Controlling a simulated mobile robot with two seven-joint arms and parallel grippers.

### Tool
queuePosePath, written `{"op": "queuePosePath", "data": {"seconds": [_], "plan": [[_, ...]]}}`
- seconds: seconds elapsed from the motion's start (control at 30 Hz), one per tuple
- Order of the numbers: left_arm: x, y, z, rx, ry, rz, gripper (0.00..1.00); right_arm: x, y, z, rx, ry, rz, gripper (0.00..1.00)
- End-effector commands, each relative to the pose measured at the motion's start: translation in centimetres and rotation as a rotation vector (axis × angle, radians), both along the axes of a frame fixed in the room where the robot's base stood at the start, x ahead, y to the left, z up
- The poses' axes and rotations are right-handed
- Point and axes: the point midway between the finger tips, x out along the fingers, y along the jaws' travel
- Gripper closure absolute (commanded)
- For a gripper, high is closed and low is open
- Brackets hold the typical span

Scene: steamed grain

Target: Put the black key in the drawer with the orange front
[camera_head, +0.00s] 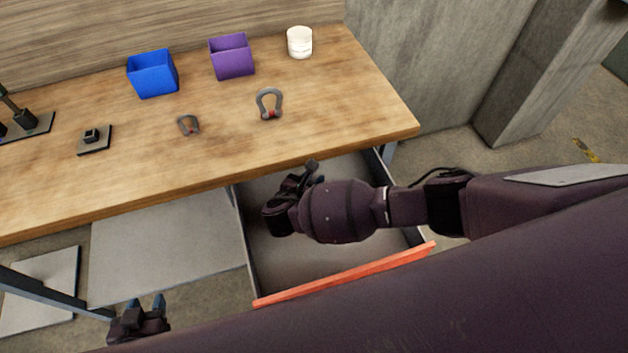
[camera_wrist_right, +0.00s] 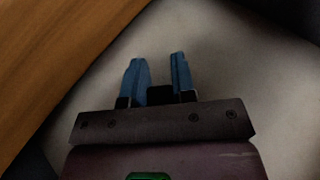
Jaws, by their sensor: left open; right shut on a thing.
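The drawer with the orange front (camera_head: 350,273) is pulled out under the table's right part, and its visible grey floor looks bare. My right gripper (camera_wrist_right: 155,68) is over the open drawer. Its blue fingers are shut on a dark piece, seemingly the black key (camera_wrist_right: 160,95), of which little shows between them in the right wrist view. I cannot tell how far the key is above the drawer floor. My left gripper (camera_head: 145,301) is open and empty at the lower left, below the table.
On the wooden table (camera_head: 330,120) stand a blue bin (camera_head: 154,75), a purple bin (camera_head: 232,57), a white cup (camera_head: 300,42), two shackles (camera_head: 268,104) (camera_head: 188,125) and a small dark block on a plate (camera_head: 94,139). The table's front edge overhangs the drawer's back.

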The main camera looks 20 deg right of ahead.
Motion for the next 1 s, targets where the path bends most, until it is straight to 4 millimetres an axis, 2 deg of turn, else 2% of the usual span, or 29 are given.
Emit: {"op": "queuePosePath", "data": {"seconds": [0.03, 0.13, 0.5, 0.53, 0.67, 0.7, 1.0], "plan": [[0.0, 0.0, -0.1, 0.000, 0.000, 0.000, 0.57, 0.6, -0.7, 0.0, -0.003, -0.002, -0.002, 0.98], [0.0, 0.0, -0.5, 0.000, 0.001, 0.000, 0.57, 0.4, -0.4, -1.3, -0.001, 0.002, 0.001, 0.98], [0.2, -0.1, -0.4, -0.001, -0.003, -0.001, 0.57, 0.4, -0.4, -1.5, 0.000, 0.001, 0.000, 0.98], [0.3, -0.1, -0.3, -0.001, -0.004, -0.001, 0.57, 0.4, -0.4, -1.5, 0.001, 0.001, 0.000, 0.72], [0.4, -0.1, -0.3, -0.001, -0.006, -0.002, 0.57, 0.4, -0.4, -1.5, 0.001, 0.001, 0.000, 0.52], [0.4, -0.1, -0.3, -0.001, -0.007, -0.002, 0.57, 0.4, -0.4, -1.4, 0.000, 0.001, 0.000, 0.50], [0.5, -0.1, -0.2, 0.000, -0.007, -0.003, 0.57, 0.5, -0.4, -1.2, 0.000, 0.000, 0.001, 0.50]]}}
